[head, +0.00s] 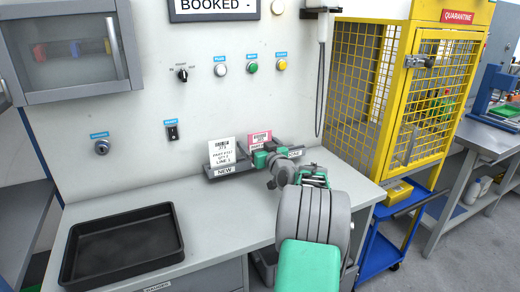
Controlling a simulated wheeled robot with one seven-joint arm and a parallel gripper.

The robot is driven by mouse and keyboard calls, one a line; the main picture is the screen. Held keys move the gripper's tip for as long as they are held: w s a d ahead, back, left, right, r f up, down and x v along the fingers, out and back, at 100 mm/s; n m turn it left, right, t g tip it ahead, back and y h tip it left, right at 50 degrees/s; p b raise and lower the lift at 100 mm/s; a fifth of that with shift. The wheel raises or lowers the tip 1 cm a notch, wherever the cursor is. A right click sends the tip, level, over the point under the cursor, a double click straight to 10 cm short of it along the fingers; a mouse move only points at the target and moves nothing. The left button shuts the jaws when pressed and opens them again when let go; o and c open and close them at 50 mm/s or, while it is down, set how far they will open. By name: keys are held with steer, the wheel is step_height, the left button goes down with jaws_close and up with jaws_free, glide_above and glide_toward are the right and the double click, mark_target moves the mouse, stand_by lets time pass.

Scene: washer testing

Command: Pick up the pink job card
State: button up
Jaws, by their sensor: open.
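The pink job card (260,138) stands upright in a small dark holder at the back of the worktop, against the wall panel. Its lower part is hidden behind my gripper. A white job card (222,151) stands just left of it, in a holder labelled NEW (224,170). My gripper (263,158) is open at the end of my grey and green arm, in front of the pink card's lower edge. The fingertips are hard to make out, and I cannot tell whether they touch the card.
A black tray (68,275) lies on the worktop at the left front. The worktop (215,220) between tray and arm is clear. Switches and buttons line the wall panel. A yellow quarantine cage (425,120) and blue trolley (374,260) stand to the right.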

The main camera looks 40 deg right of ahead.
steer(key=shift+w+d, duration=0.15)
steer(key=shift+w, duration=0.25)
steer(key=shift+c, duration=0.6)
steer(key=c, duration=1.2)
steer(key=shift+o, duration=0.2)
steer(key=shift+r, duration=0.15)
